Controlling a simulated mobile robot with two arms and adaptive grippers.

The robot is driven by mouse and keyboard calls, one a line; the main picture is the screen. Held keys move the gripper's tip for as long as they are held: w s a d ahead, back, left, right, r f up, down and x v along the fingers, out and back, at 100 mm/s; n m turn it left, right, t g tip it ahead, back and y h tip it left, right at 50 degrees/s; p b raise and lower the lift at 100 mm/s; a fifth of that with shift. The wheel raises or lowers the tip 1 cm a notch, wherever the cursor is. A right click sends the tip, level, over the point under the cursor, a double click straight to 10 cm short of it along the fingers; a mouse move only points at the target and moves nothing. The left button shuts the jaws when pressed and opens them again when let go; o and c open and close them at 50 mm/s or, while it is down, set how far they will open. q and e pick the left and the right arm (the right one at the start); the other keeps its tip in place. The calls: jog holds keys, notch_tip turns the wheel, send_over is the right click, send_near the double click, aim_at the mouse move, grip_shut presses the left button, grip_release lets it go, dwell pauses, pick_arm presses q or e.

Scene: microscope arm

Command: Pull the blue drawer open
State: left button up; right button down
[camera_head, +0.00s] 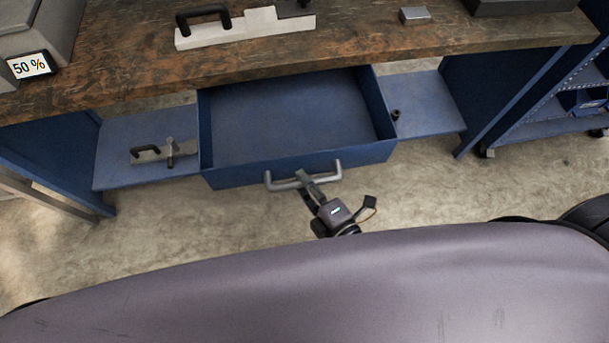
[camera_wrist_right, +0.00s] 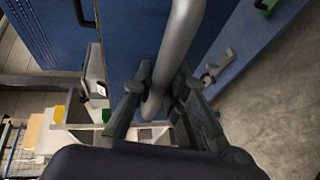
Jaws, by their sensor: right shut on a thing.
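The blue drawer (camera_head: 296,163) is pulled out from under the workbench, and its inside shows empty. A grey bar handle (camera_head: 335,171) is fixed to its front. My right gripper (camera_head: 305,180) is shut on the handle near its middle. In the right wrist view the handle (camera_wrist_right: 178,45) passes between the two fingers of my right gripper (camera_wrist_right: 150,100). My left gripper is not in view.
The wooden workbench top (camera_head: 120,70) lies above the drawer, with a white plate with a black handle (camera_head: 245,25) on it. A blue lower shelf (camera_head: 120,165) shows on both sides of the drawer. A blue shelving rack (camera_head: 545,125) stands at right. Bare floor lies in front.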

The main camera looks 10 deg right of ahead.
jog(key=c, duration=1.6)
grip_release()
jog(key=shift+o, duration=0.2)
jog(key=v, duration=1.2)
